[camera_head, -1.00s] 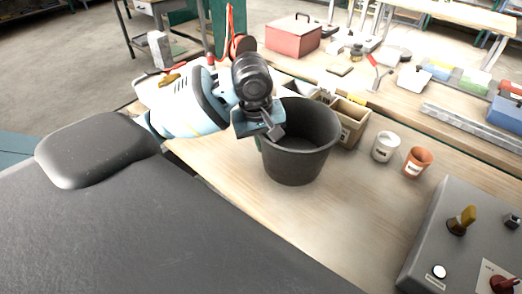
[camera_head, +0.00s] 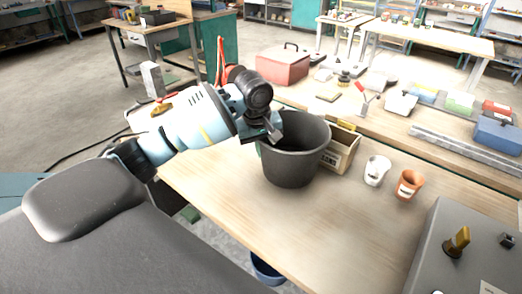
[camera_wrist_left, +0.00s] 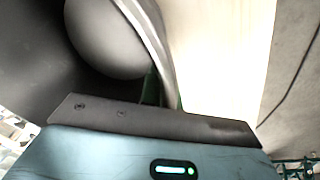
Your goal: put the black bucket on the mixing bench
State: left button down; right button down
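The black bucket (camera_head: 293,160) is upright and looks empty, over the left part of the wooden bench (camera_head: 320,220). I cannot tell whether its base touches the bench top. My left gripper (camera_head: 273,131) is at the bucket's left rim and appears shut on it; its fingertips are partly hidden. In the left wrist view the bucket's rim (camera_wrist_left: 152,45) runs down to the gripper body, with the dark inside to the left. My right gripper is not in view.
A grey control box (camera_head: 455,255) is at the front right. The front bench top is clear.

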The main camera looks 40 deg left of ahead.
pick_arm(q)
jog(key=shift+w+f, duration=0.2)
jog(key=shift+f, duration=1.45)
jog(key=c, duration=1.6)
grip_release()
jog(key=shift+s+f, duration=0.15)
jog(key=shift+c, duration=0.2)
notch_tip(320, 180, up, 12)
jog(key=s, duration=0.2)
